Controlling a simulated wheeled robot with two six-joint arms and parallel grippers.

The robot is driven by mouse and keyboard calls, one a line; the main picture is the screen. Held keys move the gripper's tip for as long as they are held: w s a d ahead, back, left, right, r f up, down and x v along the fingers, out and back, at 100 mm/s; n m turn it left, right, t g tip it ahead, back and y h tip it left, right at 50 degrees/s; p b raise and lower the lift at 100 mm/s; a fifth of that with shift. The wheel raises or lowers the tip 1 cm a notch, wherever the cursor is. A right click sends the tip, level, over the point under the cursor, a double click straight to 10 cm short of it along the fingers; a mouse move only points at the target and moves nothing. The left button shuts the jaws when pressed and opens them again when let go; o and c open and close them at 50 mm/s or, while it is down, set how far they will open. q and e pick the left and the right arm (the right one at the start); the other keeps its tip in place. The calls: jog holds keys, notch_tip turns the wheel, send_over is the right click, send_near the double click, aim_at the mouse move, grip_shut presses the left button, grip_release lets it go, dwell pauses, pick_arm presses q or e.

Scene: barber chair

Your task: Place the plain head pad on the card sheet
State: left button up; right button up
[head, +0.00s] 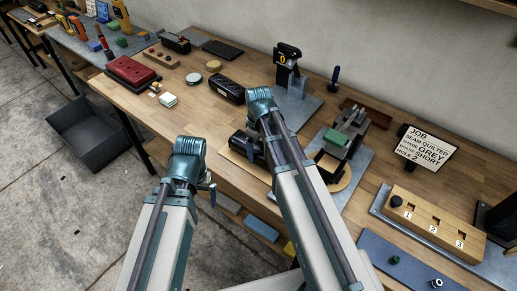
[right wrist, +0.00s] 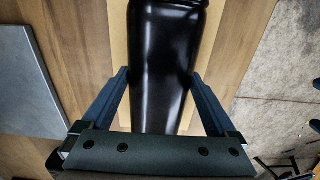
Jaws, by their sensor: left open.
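The plain head pad (right wrist: 163,40) is a smooth, glossy black block, seen in the right wrist view. My right gripper (right wrist: 160,78) has one finger along each long side of it, with the tips at its edges. The tan card sheet (right wrist: 118,35) shows under the pad and past both sides; whether the pad touches it is hard to tell. In the head view the card sheet (head: 238,165) lies at the front of the bench, partly behind my right arm. My left gripper (head: 209,192) is open and empty, in front of the bench edge.
Another black pad (head: 226,89) lies behind on the wooden bench. A black device on a grey plate (head: 297,103), a clamp fixture (head: 348,130), a job sign (head: 426,148) and a numbered wooden block (head: 435,219) stand to the right. A red box (head: 130,71) is at the left.

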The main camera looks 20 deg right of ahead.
aim_at(259, 147)
jog(key=shift+o, duration=0.2)
notch_tip(259, 147, up, 12)
jog(key=p, duration=1.2)
jog(key=shift+r, duration=0.15)
notch_tip(259, 147, down, 12)
jog(key=b, duration=1.1)
jog(key=shift+b, duration=0.4)
